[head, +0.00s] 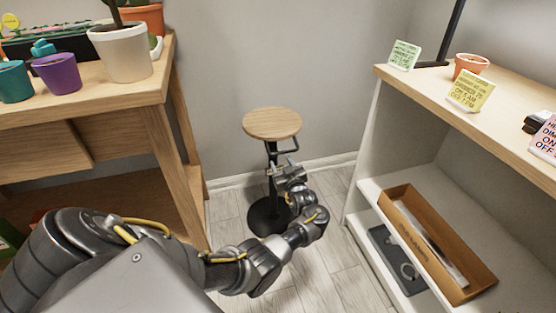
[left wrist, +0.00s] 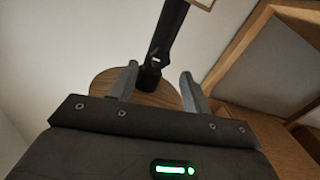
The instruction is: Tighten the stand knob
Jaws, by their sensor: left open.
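The plant stand has a round wooden top (head: 272,123), a dark post (head: 271,153) and a round black base (head: 265,216) on the floor. A dark angled piece (head: 288,149) sticks out from the post below the top; I cannot tell whether it is the knob. My left gripper (head: 281,166) is open beside the post, below the top. In the left wrist view its two fingers (left wrist: 157,84) are spread, with the dark collar on the post (left wrist: 151,76) showing between and beyond them. No contact is clear. My right gripper is out of view.
A wooden table (head: 150,92) with a white pot (head: 122,54) and several small pots stands at the left. A white shelf unit (head: 392,135) with a cardboard box (head: 405,199) stands at the right. Floor (head: 335,255) between them is clear around the stand.

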